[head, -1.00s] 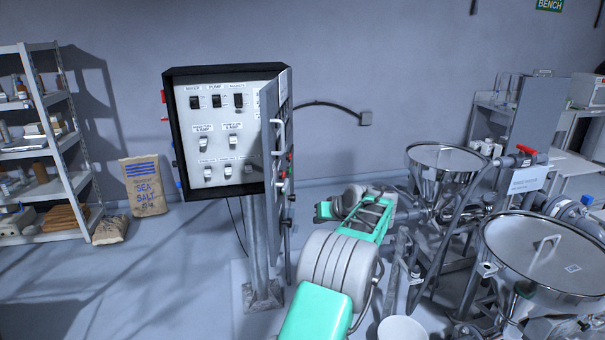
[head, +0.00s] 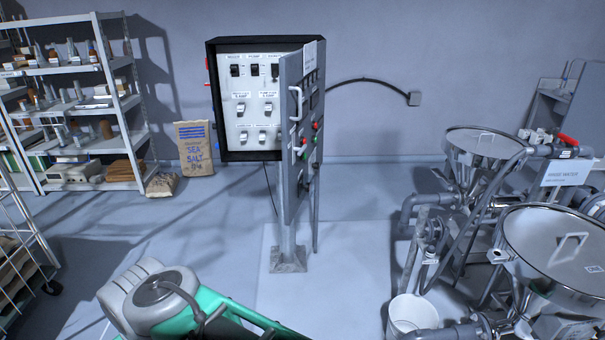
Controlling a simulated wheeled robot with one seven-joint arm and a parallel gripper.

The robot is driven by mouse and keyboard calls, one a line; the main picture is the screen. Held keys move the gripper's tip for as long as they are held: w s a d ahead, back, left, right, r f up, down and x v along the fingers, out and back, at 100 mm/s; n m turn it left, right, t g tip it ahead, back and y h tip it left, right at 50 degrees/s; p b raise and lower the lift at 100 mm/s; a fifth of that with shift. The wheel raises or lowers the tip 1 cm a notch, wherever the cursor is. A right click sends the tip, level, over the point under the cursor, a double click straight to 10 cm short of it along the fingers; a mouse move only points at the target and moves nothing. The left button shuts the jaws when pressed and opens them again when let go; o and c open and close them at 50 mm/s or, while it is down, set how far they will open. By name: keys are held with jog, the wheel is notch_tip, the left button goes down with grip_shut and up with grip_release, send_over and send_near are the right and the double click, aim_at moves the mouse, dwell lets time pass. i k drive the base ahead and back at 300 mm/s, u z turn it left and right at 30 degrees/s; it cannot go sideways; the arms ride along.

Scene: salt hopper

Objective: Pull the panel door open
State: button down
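The black-framed control panel box (head: 215,120) stands on a grey post in the middle of the head view. Its grey door (head: 306,160) stands open on the right side, jutting toward me and covering part of the right switch column. The door's outer face carries a pale vertical handle (head: 296,104) and red and green buttons. The white inner panel (head: 245,122) shows several black and white switches. My green and grey arm crosses the bottom of the view, below and apart from the door. I cannot see my gripper's fingertips.
Steel hoppers (head: 560,240) with pipes stand at the right, with a white bucket (head: 412,314) in front. Shelving (head: 110,85) and a sea salt sack (head: 195,150) stand at the left. A wire cart (head: 25,220) is at the left edge. Floor around the post is clear.

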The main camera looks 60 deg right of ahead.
aim_at(301, 72)
jog(key=z, duration=0.55)
jog(key=i, duration=1.4)
jog(key=u, duration=0.2)
